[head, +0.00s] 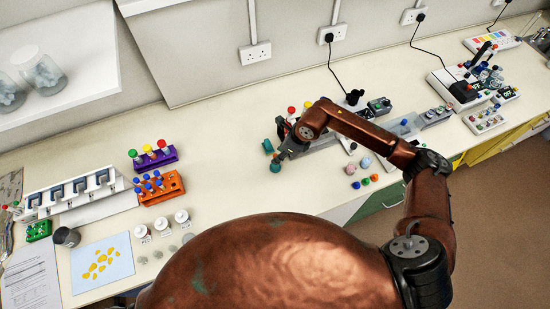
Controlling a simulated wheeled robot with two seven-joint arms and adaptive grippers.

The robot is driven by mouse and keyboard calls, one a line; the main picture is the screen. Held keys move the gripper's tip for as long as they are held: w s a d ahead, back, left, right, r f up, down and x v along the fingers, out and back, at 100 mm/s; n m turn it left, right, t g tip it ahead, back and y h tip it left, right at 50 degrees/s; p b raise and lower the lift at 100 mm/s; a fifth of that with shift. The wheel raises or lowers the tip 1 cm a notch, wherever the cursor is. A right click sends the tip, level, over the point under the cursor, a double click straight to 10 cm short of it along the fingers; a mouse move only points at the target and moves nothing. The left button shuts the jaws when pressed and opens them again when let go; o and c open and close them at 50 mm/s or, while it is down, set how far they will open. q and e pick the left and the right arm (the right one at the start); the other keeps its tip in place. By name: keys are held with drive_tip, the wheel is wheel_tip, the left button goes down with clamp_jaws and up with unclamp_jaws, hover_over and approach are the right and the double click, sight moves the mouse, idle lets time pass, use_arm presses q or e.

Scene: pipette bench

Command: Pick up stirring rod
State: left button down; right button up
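I cannot make out a stirring rod anywhere in the head view; it may be hidden or too small to tell. My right gripper (271,156) is above the middle of the bench (225,165), pointing left and down. Its two teal fingertips stand apart, and I see nothing between them. The copper arm behind it covers part of the bench and some equipment with red-topped items (291,111). My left gripper is not in view.
A purple rack (155,160) and an orange rack (160,187) with capped tubes stand left of my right gripper. White jars (161,224) stand in front of them. Small coloured caps (365,181) lie to the right. The bench just left of the gripper is clear.

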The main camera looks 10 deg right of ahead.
drive_tip(key=shift+a+p+x, duration=0.2)
drive_tip(key=shift+p+x, duration=0.3)
drive_tip(key=shift+x, duration=1.45)
drive_tip(key=shift+r, duration=0.1)
drive_tip(key=shift+c, duration=0.4)
clamp_jaws()
